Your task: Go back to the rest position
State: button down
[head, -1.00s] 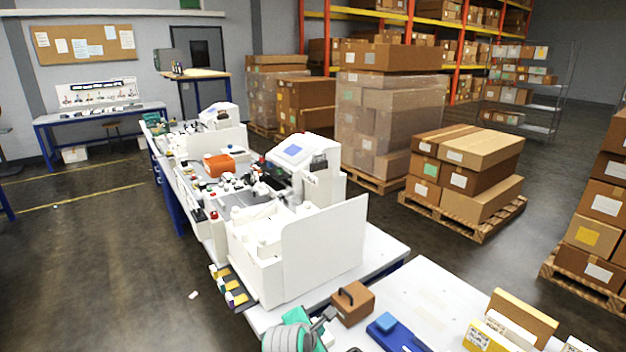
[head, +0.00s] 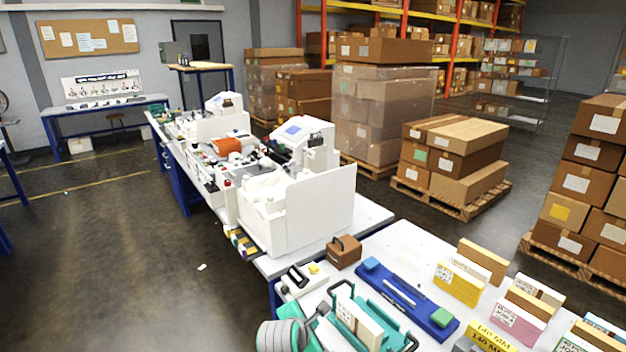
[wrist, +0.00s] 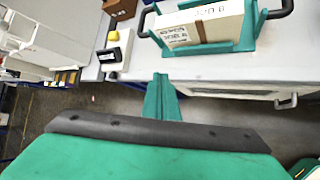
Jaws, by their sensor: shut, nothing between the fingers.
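My gripper (wrist: 161,97) shows in the wrist view as narrow teal fingers pressed together, shut with nothing between them, in front of the white table's edge. In the head view my grey and teal wrist (head: 275,336) is at the bottom, at the near left corner of the white table (head: 405,245). The fingertips cannot be made out clearly there. Just beyond is a teal tray (head: 372,341) with dark handles, holding a white pack (head: 360,318). The tray also shows in the wrist view (wrist: 246,38), apart from my gripper.
A white device with a yellow knob (head: 301,277), a brown box (head: 344,252) and a blue tray (head: 410,300) lie on the table. Several card packs (head: 459,280) stand to the right. White machines (head: 295,210) stand behind. The floor (head: 120,260) at left is open.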

jog(key=s+f+m+t+y, duration=0.1)
jog(key=s+f+m, duration=0.3)
jog(key=s+f, duration=0.6)
jog(key=s+a+f+m+t+y, duration=0.1)
jog(key=s+f+m, duration=0.2)
jog(key=s, duration=0.3)
jog(key=s+f+m+t, duration=0.1)
jog(key=s+f+m, duration=0.3)
jog(key=s, duration=0.1)
jog(key=s+r+m+t, duration=0.1)
jog(key=s+r+m, duration=0.2)
jog(key=s, duration=0.5)
jog(key=s+d+r+m+t, duration=0.1)
jog(key=s+r+m, duration=0.3)
jog(key=s, duration=0.4)
jog(key=s+r+m+t, duration=0.1)
jog(key=s+r+m, duration=0.3)
jog(key=s, duration=0.5)
jog(key=shift+d+m+t+y, duration=0.15)
jog(key=shift+m+t+y, duration=0.2)
jog(key=shift+m, duration=0.25)
jog(key=shift+s, duration=0.1)
